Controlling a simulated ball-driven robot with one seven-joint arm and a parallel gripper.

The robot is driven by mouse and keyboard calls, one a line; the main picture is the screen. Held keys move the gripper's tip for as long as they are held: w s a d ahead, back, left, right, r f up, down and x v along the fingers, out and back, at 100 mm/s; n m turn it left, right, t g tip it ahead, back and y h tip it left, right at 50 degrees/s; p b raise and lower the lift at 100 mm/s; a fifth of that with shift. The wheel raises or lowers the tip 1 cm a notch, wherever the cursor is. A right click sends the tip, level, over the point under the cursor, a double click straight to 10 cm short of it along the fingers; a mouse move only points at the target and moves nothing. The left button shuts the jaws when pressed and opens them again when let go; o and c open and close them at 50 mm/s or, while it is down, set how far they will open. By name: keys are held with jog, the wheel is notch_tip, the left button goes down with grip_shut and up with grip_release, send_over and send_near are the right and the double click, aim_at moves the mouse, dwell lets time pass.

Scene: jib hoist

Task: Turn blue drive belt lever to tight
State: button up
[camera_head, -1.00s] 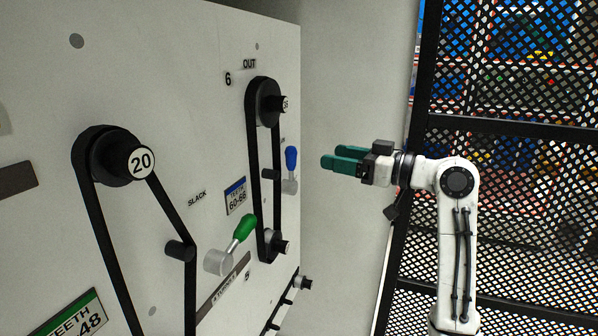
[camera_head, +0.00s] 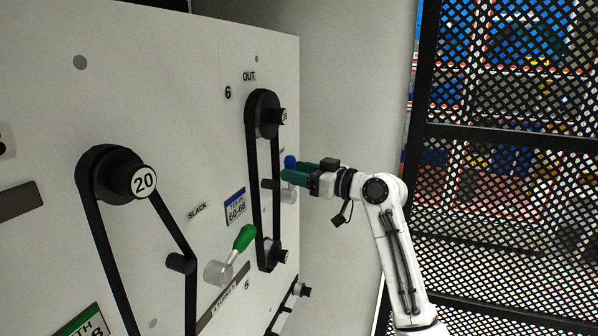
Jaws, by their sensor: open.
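The blue drive belt lever (camera_head: 290,161) stands upright on a grey hub (camera_head: 289,195) at the right of the panel, beside the far belt (camera_head: 252,165). Only the blue knob's top shows; my gripper covers the rest. My gripper (camera_head: 284,172) has green fingers, open, pointing left at the lever. The fingers overlap the lever in the picture; I cannot tell whether they touch it or stand around it. A blue-topped label (camera_head: 236,207) reading 60-66 is on the panel to the left.
The green lever (camera_head: 244,238) on its grey hub sticks out from the panel (camera_head: 190,100) nearer to me. A larger belt with a pulley marked 20 (camera_head: 143,181) is at left. A black mesh fence (camera_head: 510,180) stands at right, behind my arm.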

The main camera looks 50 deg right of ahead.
grip_shut()
dwell(0.5)
